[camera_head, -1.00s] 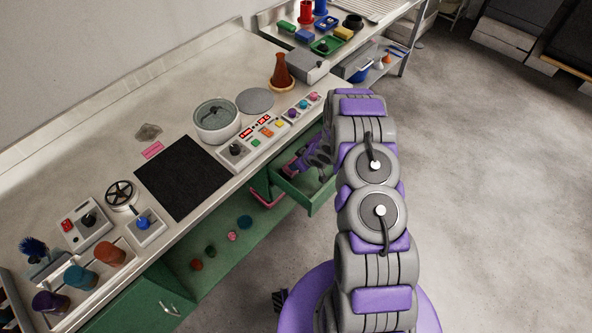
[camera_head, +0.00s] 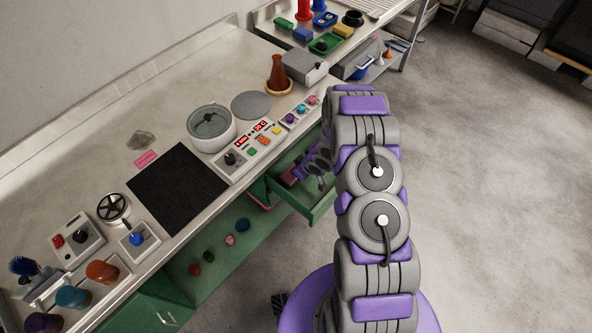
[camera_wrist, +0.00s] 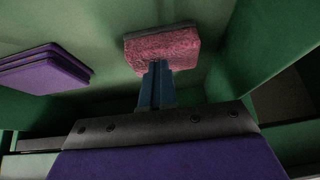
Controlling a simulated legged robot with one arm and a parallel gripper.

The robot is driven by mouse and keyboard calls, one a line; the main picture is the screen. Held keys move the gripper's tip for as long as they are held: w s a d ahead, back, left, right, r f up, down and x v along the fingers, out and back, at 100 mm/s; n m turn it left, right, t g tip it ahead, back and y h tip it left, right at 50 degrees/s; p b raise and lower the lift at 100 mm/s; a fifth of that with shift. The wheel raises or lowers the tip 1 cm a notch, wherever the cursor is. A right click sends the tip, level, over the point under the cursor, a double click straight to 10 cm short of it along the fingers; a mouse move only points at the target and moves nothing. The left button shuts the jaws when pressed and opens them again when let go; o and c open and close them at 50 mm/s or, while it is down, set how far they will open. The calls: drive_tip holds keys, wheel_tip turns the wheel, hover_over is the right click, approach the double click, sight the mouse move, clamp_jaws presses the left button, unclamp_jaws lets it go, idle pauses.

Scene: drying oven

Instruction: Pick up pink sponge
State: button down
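The pink sponge (camera_wrist: 162,50) shows in the wrist view, inside a green-walled space that looks like the open drawer (camera_head: 318,205). It lies just past my fingertips. My gripper (camera_wrist: 157,66) has two narrow blue fingers side by side with no clear gap. Their tips overlap the sponge's near edge in the picture, and I cannot tell whether they touch it. The sponge extends past them on both sides and is not seen between them. In the head view my gripper (camera_head: 298,173) reaches into the drawer, and I cannot make out the sponge there.
A flat purple block (camera_wrist: 45,68) is at the left in the wrist view. Green walls stand close on both sides. In the head view the counter above holds a control panel (camera_head: 248,150), a round pot (camera_head: 211,127) and a black mat (camera_head: 178,188). Open floor lies right.

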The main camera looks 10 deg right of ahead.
wheel_tip(320, 180, up, 8)
drive_tip(key=w+p, duration=0.1)
drive_tip(key=shift+a+f+p, duration=0.2)
drive_tip(key=shift+a+p, duration=0.05)
drive_tip(key=shift+p, duration=0.1)
drive_tip(key=shift+w, duration=0.1)
drive_tip(key=c, duration=1.8)
unclamp_jaws()
drive_tip(key=shift+t, duration=0.3)
drive_tip(key=o, duration=1.4)
drive_tip(key=shift+r, duration=0.1)
